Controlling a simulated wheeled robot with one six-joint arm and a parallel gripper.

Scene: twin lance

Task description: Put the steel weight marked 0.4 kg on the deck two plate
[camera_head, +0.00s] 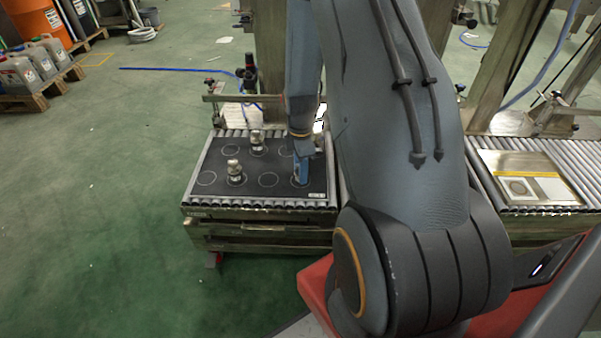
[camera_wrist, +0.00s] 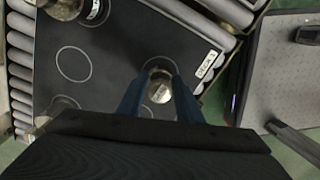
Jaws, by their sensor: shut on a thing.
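My gripper (camera_head: 301,170) is low over the right front part of a black mat (camera_head: 212,165) marked with circles. In the wrist view its two blue fingers (camera_wrist: 160,84) are shut on a steel weight (camera_wrist: 160,92), whose marking I cannot read. In the head view that weight is hidden behind the fingers; I cannot tell whether it touches the mat. Two other steel weights stand upright on the mat, one at the back (camera_head: 257,141) and one nearer the front (camera_head: 235,171). A flat plate with a yellow strip and a circle (camera_head: 545,188) lies on the right conveyor; no deck label is readable on it.
The mat lies on a roller conveyor (camera_head: 262,204). A second roller conveyor (camera_head: 486,157) stands to the right, with metal posts (camera_head: 502,60) behind. My arm hides the space between the conveyors.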

